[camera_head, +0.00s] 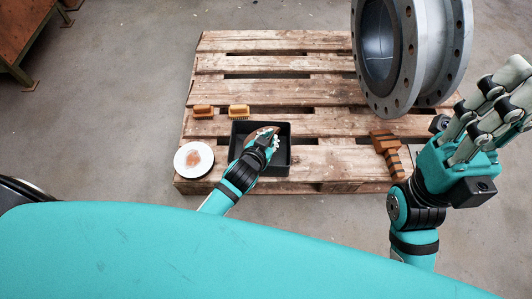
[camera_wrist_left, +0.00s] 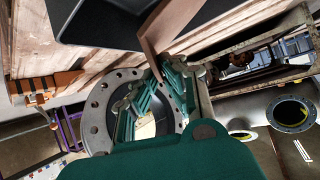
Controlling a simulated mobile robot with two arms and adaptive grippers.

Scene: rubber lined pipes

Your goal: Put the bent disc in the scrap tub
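My left gripper (camera_head: 270,139) is over the black tub (camera_head: 243,130) on the wooden pallet. A thin brown piece, apparently the bent disc (camera_head: 262,132), shows at its fingertips. In the left wrist view the brown piece (camera_wrist_left: 168,24) stands edge-on, its lower end between the green fingers of the gripper (camera_wrist_left: 160,78), which look closed on it. Its full outline is hidden. The tub's dark wall (camera_wrist_left: 105,22) is close beside it. My right gripper (camera_head: 500,108) is raised at the right with its fingers spread and empty.
A white round plate with a brown patch (camera_head: 193,160) lies left of the tub. An orange-brown tool (camera_head: 386,141) lies at the pallet's right. A large grey flanged pipe (camera_head: 425,50) stands at the back right.

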